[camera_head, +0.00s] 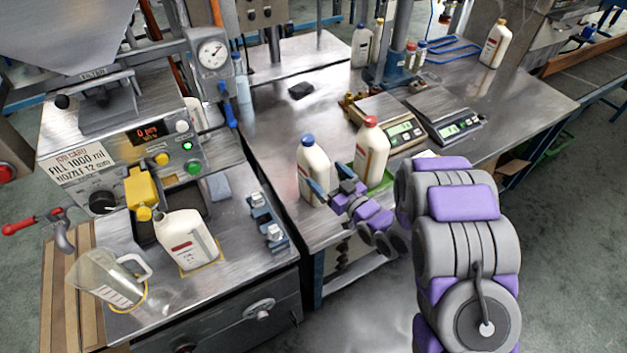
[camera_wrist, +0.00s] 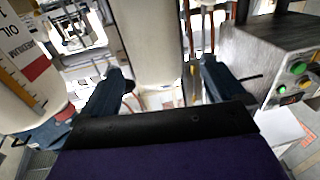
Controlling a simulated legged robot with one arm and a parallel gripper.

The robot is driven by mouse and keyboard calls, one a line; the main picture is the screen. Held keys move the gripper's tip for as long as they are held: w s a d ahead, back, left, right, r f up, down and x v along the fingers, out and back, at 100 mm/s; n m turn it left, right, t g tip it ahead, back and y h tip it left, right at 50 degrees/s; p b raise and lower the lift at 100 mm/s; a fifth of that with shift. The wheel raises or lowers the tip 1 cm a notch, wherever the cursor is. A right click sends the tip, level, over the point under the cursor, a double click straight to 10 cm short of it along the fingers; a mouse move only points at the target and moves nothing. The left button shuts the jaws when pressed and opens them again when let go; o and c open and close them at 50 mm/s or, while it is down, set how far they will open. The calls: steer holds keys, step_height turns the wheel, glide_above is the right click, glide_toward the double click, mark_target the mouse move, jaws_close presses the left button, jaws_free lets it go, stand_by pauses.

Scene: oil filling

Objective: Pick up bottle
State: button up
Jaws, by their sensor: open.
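A white bottle with a blue cap (camera_head: 313,165) stands upright near the front edge of the steel table. In the wrist view, a pale bottle body (camera_wrist: 152,40) shows between the fingers. My gripper (camera_head: 330,182) is open at the near side of the blue-capped bottle, with its fingers reaching to either side of it. The wrist view shows both dark fingers (camera_wrist: 166,75) spread apart. A white bottle with a red cap (camera_head: 371,152) stands close to the right. A labelled bottle, partly cut off, shows at the left of the wrist view (camera_wrist: 22,85).
Two scales (camera_head: 445,118) with green displays stand behind the bottles. The filling machine (camera_head: 125,140) is at left, with an open white bottle (camera_head: 187,240) and a clear measuring jug (camera_head: 106,280) before it. Other bottles stand farther back. Bare tabletop lies left of the blue-capped bottle.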

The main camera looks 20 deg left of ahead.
mark_target(316, 166)
steer(key=shift+f+b+x, duration=0.2)
steer(key=shift+b+x, duration=0.3)
steer(key=shift+x, duration=1.05)
steer(key=shift+f+b+x, duration=0.25)
steer(key=shift+b+x, duration=0.2)
steer(key=shift+x, duration=1.1)
steer(key=shift+w+d, duration=0.1)
steer(key=shift+d, duration=0.1)
jaws_close()
